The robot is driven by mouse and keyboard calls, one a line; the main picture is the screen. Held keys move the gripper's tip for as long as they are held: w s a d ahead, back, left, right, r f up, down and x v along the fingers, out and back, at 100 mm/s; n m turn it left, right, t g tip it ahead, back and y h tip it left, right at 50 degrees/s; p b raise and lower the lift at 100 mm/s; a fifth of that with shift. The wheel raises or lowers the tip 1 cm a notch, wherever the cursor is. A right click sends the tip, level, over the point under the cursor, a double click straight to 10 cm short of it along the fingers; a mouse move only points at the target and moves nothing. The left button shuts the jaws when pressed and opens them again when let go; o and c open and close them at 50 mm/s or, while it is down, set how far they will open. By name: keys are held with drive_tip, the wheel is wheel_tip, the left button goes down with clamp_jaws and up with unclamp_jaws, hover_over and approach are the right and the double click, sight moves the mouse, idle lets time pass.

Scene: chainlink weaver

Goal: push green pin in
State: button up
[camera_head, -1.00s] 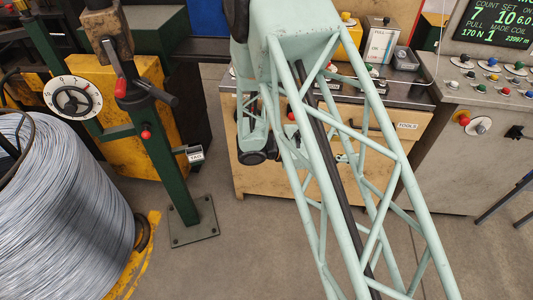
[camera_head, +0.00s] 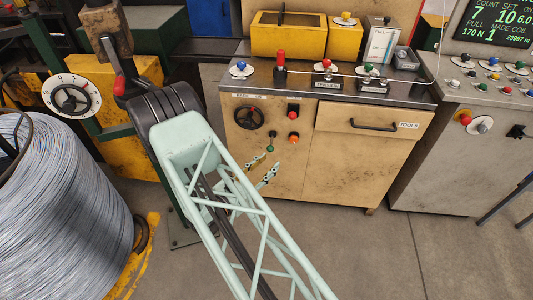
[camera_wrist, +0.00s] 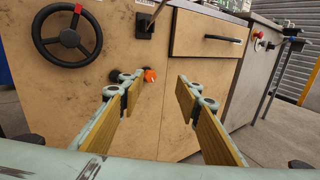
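A green-headed knob (camera_head: 270,149), possibly the green pin, stands out on a short stem from the front of the tan cabinet, below and right of the black handwheel. Another green knob (camera_head: 368,67) sits on a panel on the cabinet top; I cannot tell for sure which is the pin. My gripper (camera_head: 263,168) is low in front of the cabinet, just below the first green knob, with its fingers apart and nothing between them. In the wrist view my gripper (camera_wrist: 159,85) is also open toward the cabinet front; no green knob is discernible there.
The drawer handle (camera_head: 374,126) is to the right. A wire coil (camera_head: 65,215) and a post stand left. Floor right of my arm is clear.

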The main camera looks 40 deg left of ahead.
sight(269, 150)
drive_tip(key=s+a+f+n+y, duration=0.2)
drive_tip(key=s+a+f, duration=0.2)
drive_tip(key=s, duration=0.1)
drive_tip(key=shift+a+f+y, duration=0.4)
drive_tip(key=shift+w, duration=0.1)
drive_tip(key=w+a+b, duration=0.2)
drive_tip(key=w+b, duration=0.1)
drive_tip(key=w, duration=1)
drive_tip(key=shift+w, duration=0.2)
drive_tip(key=shift+a, duration=0.1)
clamp_jaws()
drive_tip(key=w+a, duration=0.2)
drive_tip(key=w, duration=0.2)
drive_tip(key=shift+a+r+b, duration=0.1)
drive_tip(key=shift+a+b, duration=0.3)
